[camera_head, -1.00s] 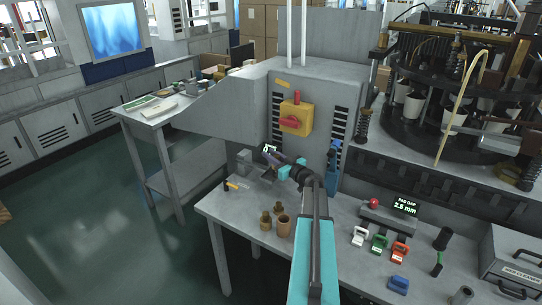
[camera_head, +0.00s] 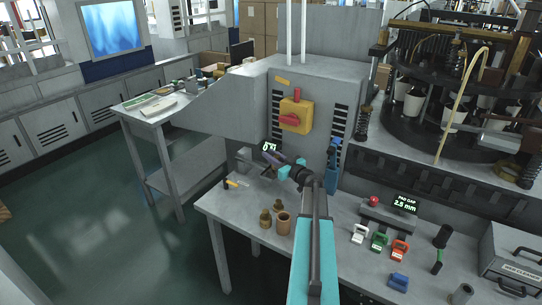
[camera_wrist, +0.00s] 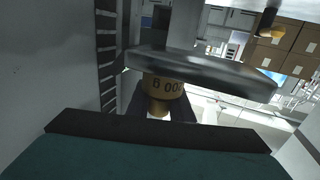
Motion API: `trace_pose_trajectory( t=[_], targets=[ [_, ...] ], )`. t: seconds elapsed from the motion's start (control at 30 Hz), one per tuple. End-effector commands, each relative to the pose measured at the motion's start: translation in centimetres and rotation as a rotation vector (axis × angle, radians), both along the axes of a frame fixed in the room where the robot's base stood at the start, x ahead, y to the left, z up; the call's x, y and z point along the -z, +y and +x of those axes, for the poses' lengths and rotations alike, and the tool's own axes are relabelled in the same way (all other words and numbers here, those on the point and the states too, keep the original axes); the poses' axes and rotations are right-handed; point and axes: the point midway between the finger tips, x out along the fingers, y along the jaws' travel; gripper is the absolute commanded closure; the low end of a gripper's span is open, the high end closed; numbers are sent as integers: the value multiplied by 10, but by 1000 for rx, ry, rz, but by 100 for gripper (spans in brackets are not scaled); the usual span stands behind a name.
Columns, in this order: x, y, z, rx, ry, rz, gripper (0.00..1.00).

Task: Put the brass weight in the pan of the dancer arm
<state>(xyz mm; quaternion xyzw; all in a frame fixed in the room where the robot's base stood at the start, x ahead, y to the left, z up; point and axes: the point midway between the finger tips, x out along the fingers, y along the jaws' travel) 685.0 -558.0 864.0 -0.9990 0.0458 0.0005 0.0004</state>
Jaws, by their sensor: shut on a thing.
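The brass weight (camera_wrist: 165,85), with dark lettering and a narrow knob, shows in the wrist view, which is upside down. My gripper (camera_wrist: 159,105) has its dark fingers shut on it. A flat grey plate (camera_wrist: 205,70), which looks like the pan of the dancer arm, lies against the weight's base end in the picture. I cannot tell whether they touch or a thin gap remains. In the head view, my gripper (camera_head: 275,160) is beside the grey machine housing, left of my wrist. The held weight is not clear there.
A small lit display (camera_head: 269,146) is just behind my gripper. The grey housing (camera_head: 319,105) rises close behind the arm. Coloured clips (camera_head: 379,242) lie to the right.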

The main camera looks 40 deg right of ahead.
Motion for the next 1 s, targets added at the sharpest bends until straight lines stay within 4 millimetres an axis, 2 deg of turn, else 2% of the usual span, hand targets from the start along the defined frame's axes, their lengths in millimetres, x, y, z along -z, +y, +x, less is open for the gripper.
trace_pose_trajectory(
  t=[1.0],
  targets=[
    [11, 0, 0, 0, -1, -1, 100]
  ],
)
